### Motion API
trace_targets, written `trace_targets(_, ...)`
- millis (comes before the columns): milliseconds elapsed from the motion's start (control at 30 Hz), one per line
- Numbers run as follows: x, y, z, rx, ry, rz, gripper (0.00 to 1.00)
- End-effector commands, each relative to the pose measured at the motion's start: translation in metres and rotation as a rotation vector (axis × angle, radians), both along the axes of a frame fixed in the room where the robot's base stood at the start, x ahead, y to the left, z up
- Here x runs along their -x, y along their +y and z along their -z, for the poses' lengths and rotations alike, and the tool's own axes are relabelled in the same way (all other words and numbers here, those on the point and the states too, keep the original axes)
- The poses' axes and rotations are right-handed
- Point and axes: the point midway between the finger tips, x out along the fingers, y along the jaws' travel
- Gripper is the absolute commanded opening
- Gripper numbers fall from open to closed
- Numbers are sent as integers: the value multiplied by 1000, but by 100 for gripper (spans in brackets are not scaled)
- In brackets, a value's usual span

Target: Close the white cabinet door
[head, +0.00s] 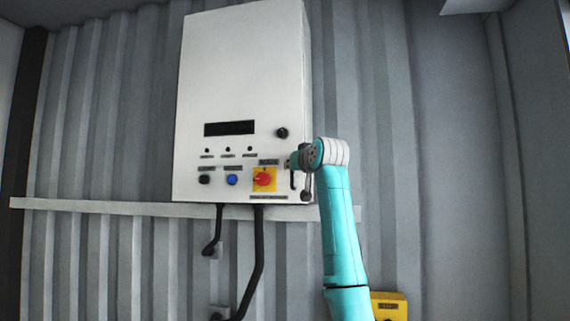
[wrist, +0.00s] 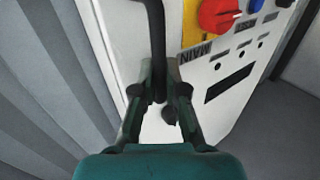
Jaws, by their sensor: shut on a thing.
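The white cabinet (head: 240,70) hangs on the corrugated wall, and its front door (head: 225,95) faces me. I see no clear gap along the door edge, but the view does not settle whether it is fully closed. A black handle (wrist: 157,40) stands out from the door's lower right part. My gripper (head: 294,164) is at this handle, partly hidden by my own wrist. In the wrist view, my gripper (wrist: 160,78) has its two fingers on either side of the handle's bar and is shut on it.
A red rotary switch on a yellow plate (head: 264,179) is just left of my gripper; a blue button (head: 232,180) is further left. A black knob (head: 282,133) is above. Black cables (head: 255,265) hang below. A yellow stop box (head: 389,305) is low on the right.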

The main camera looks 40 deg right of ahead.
Motion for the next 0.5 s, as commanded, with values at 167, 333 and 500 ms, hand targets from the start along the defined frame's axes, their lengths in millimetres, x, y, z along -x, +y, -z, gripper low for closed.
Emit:
trace_targets(167,-5,-12,0,-1,0,2,0)
trace_targets(333,-7,-16,-1,0,-3,4,0)
trace_targets(500,-6,-17,-1,0,-3,7,0)
